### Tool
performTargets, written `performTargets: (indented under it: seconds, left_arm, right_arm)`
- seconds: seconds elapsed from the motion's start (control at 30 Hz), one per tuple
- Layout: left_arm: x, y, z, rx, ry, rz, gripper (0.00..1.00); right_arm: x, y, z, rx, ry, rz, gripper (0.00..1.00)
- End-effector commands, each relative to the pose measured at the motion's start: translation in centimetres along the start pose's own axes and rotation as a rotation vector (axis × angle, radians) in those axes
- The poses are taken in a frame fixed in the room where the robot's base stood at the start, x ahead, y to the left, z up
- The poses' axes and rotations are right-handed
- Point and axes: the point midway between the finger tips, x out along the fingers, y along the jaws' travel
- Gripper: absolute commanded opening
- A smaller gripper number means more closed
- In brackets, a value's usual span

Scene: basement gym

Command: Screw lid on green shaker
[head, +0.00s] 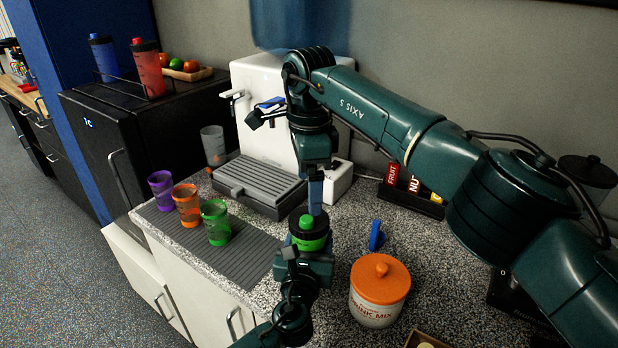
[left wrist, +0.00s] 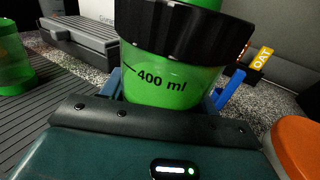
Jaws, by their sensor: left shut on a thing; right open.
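The green shaker (head: 309,243) stands upright in my left gripper (head: 306,254), above the speckled counter near its front edge. In the left wrist view, the translucent green shaker (left wrist: 172,88) shows a 400 ml mark. A black ribbed lid (left wrist: 185,32) with a green cap sits on its mouth; I cannot tell how tight it is. My left gripper is shut on the shaker's body. My right gripper (head: 315,196) points down from above, its blue fingers at the lid's top. It is open; whether it touches the lid is unclear.
Purple (head: 161,190), orange (head: 187,205) and green (head: 215,223) cups stand on the ribbed mat (head: 252,255). A drink mix jar (head: 376,308) with an orange lid stands close at right, with a blue item (head: 376,236) behind it. A grey drip tray (head: 258,184) lies behind.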

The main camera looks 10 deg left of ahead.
Motion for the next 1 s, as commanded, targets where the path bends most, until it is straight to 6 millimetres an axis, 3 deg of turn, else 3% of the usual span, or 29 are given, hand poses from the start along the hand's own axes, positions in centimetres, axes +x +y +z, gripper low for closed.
performTargets:
  seconds: [0.3, 0.5, 0.9, 1.0]
  left_arm:
    - [0.0, 0.0, -0.1, 0.002, 0.002, 0.0, 0.0]
    - [0.0, 0.0, -0.1, 0.002, 0.002, 0.0, 0.0]
    - [0.0, 0.0, -0.1, 0.002, 0.002, 0.0, 0.0]
    - [0.0, 0.0, -0.1, 0.002, 0.002, 0.0, 0.0]
  right_arm:
    - [4.8, 0.1, 0.0, 0.002, -0.001, 0.002, 0.87]
    - [7.0, 0.0, 0.0, 0.002, 0.0, 0.0, 0.87]
    - [7.6, 0.0, 0.0, 0.001, 0.001, -0.001, 0.87]
    - [7.6, 0.0, 0.0, 0.001, 0.001, -0.001, 0.79]
